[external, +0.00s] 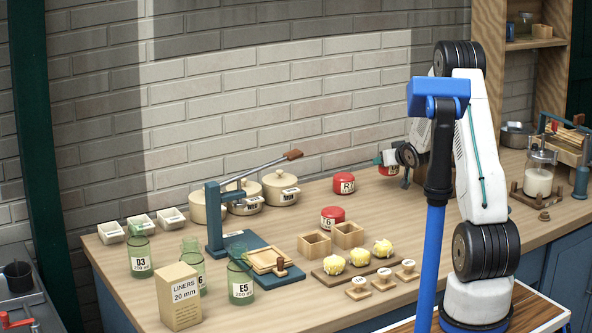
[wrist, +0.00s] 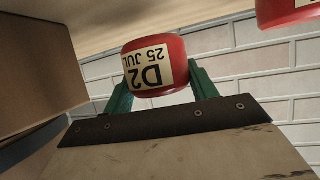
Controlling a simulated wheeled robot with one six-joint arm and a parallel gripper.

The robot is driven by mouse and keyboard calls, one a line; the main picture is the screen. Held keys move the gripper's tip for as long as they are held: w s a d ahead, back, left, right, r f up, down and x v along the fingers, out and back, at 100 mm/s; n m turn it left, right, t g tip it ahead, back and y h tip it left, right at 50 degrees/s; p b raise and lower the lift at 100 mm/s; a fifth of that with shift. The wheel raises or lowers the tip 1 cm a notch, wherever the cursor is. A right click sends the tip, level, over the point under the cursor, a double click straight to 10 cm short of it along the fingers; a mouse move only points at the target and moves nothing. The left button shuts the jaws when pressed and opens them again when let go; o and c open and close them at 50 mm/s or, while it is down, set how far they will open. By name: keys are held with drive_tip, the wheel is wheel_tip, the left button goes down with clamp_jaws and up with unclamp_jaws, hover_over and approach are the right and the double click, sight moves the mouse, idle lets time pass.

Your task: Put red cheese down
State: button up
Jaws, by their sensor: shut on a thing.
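My gripper (wrist: 160,85) is shut on a red cheese (wrist: 155,66), with one green finger on each side of it. Its pale label reads "D2 25 JUL" and shows upside down in the wrist view. In the external view my gripper (external: 386,162) is low at the back of the counter, with the held cheese (external: 388,170) small and partly hidden; I cannot tell if it touches the counter. A second red cheese (external: 344,184) sits just left of it, and a third red cheese (external: 332,216) sits nearer the front.
Cream pots (external: 280,188) and a lever press (external: 215,220) stand to the left. Wooden boxes (external: 314,244), a board with yellow lumps (external: 334,264) and green jars (external: 241,285) are in front. A glass churn (external: 538,178) is at right. Counter between the cheeses and boxes is bare.

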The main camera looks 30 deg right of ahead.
drive_tip(key=s+a, duration=0.1)
drive_tip(key=s, duration=0.2)
drive_tip(key=s+r, duration=0.1)
drive_tip(key=s, duration=0.2)
drive_tip(key=s+a, duration=0.1)
drive_tip(key=s, duration=0.2)
drive_tip(key=shift+s+a+r, duration=0.2)
drive_tip(key=shift+a+r, duration=0.05)
drive_tip(key=shift+a, duration=0.1)
drive_tip(key=s+a+n+y, duration=0.1)
drive_tip(key=a+n+y, duration=0.2)
drive_tip(key=a, duration=0.1)
drive_tip(key=s+a+n+g+y, duration=0.1)
drive_tip(key=s+a+n+y, duration=0.1)
drive_tip(key=a, duration=0.3)
drive_tip(key=s+a+f+n+y, duration=0.1)
drive_tip(key=s+a+n+y, duration=0.1)
drive_tip(key=a+n+y, duration=0.1)
drive_tip(key=shift+s+a+n+g+y, duration=0.15)
drive_tip(key=shift+a+n+g+y, duration=0.2)
drive_tip(key=shift+a+y, duration=0.35)
drive_tip(key=shift+f, duration=2.1)
drive_tip(key=shift+f, duration=0.15)
drive_tip(key=o, duration=1.1)
drive_tip(key=shift+c, duration=0.2)
